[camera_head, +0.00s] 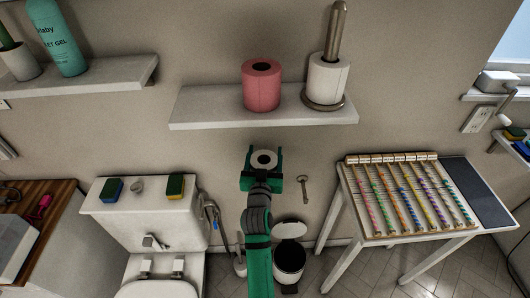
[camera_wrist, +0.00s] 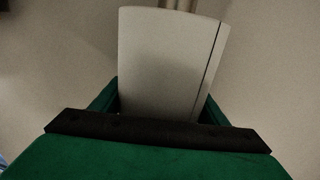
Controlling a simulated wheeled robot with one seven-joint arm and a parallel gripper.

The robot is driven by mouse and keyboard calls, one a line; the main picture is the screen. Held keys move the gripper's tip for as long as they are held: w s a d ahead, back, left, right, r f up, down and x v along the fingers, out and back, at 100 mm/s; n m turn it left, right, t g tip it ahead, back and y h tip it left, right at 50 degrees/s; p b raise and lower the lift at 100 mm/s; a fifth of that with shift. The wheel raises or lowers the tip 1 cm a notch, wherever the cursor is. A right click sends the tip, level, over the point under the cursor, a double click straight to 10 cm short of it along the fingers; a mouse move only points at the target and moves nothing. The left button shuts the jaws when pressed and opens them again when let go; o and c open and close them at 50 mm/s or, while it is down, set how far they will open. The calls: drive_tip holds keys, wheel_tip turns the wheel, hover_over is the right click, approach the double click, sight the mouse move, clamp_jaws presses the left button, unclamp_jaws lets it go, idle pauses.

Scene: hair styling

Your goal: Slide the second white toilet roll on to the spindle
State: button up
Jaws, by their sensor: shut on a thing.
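My gripper (camera_head: 263,172) is shut on a white toilet roll (camera_head: 264,159), held upright below and in front of the wall shelf. The held roll fills the middle of the wrist view (camera_wrist: 172,62), between the green fingers. The metal spindle (camera_head: 336,35) stands upright at the right end of the shelf, with a round base (camera_head: 323,104). Another white roll (camera_head: 327,78) sits around the lower part of the spindle, and the bare rod rises above it. The held roll is apart from the spindle, lower and to its left.
A pink roll (camera_head: 261,84) stands on the white shelf (camera_head: 207,108), left of the spindle. A toilet cistern (camera_head: 150,199) is lower left, and a small table with a striped rack (camera_head: 410,195) lower right. A bin (camera_head: 289,260) stands below. The wall above the shelf is clear.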

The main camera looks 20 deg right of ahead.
drive_tip(key=o, duration=1.2)
drive_tip(key=shift+c, duration=0.2)
drive_tip(key=v, duration=1)
drive_tip(key=shift+s, duration=0.4)
drive_tip(key=shift+a, duration=0.2)
